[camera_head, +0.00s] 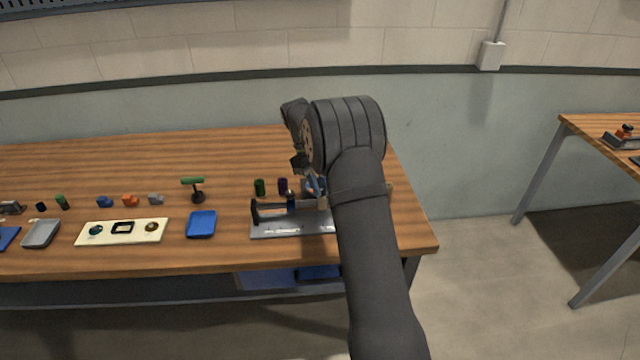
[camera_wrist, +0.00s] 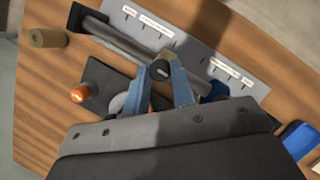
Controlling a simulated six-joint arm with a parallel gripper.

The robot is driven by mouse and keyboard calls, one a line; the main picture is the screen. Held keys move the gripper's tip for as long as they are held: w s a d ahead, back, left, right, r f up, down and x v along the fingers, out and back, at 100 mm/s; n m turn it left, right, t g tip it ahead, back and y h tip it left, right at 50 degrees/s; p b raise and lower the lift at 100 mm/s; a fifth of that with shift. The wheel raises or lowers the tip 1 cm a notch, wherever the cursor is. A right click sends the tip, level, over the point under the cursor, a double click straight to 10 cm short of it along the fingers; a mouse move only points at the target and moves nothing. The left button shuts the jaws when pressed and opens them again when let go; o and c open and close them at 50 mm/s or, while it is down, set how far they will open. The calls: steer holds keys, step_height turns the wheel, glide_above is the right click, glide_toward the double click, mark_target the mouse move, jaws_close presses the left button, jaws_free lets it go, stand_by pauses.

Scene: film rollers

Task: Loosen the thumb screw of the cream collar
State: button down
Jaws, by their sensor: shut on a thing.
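The cream collar (camera_wrist: 166,55) sits on a grey shaft (camera_wrist: 125,42) in the wrist view, largely covered by my fingers and its screw. Its thumb screw, with a round black head (camera_wrist: 160,70), stands between the two blue fingertips of my gripper (camera_wrist: 162,76). The fingers are shut on the screw head from both sides. In the head view my gripper (camera_head: 316,188) is at the fixture, mostly hidden by my own arm. A small cream patch (camera_head: 322,203) shows beside the fingers there.
A grey base plate (camera_head: 268,230) with labels carries the shaft. A blue collar (camera_wrist: 217,90) is on the shaft beside my gripper.

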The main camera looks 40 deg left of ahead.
steer(key=shift+n+t, duration=0.3)
steer(key=shift+n, duration=0.2)
steer(key=c, duration=1.2)
jaws_free()
steer(key=shift+r, duration=0.1)
steer(key=v, duration=1.2)
steer(key=x, duration=1.2)
